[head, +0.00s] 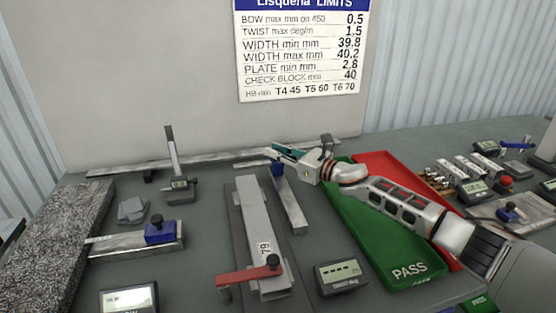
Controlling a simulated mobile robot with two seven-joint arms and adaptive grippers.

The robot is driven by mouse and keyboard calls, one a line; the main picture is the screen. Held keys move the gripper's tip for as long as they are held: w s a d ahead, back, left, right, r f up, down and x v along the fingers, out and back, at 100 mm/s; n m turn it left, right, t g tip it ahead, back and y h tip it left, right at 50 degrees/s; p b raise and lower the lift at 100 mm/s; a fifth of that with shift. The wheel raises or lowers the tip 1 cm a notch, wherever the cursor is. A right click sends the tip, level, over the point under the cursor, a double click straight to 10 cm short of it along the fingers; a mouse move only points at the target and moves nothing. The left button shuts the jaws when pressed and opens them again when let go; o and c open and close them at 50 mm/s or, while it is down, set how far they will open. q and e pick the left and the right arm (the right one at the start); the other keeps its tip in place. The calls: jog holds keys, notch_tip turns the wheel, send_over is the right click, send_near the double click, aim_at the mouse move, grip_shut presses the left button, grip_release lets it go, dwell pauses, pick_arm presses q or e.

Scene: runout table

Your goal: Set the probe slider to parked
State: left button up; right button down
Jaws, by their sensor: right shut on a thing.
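My right gripper (279,154) reaches in from the right to the far middle of the table and is shut at the top of a small blue block (278,170). This block sits at the far end of a narrow metal bar (291,204); the gripper hides its upper part. A similar blue block with a dark knob (160,232) sits on a metal bar at the left, and another (508,214) is on a plate at the right. No readable "parked" mark shows, and I cannot tell for sure which block is the probe slider. My left gripper is out of view.
A grey channel piece with a red lever (248,276) stands in the middle. Green PASS tray (425,281) and red tray (374,161) lie under my right arm. A dial stand (172,158), granite slab (62,245) and displays (341,277) stand around. A limits sign (303,50) hangs behind.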

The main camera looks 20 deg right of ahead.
jog(key=shift+w+d+r, duration=0.1)
jog(key=shift+r, duration=0.1)
jog(key=c, duration=1.8)
grip_release()
jog(key=shift+w, duration=0.1)
jog(key=shift+f, duration=0.2)
jog(key=v, duration=1.2)
jog(key=shift+r, duration=0.1)
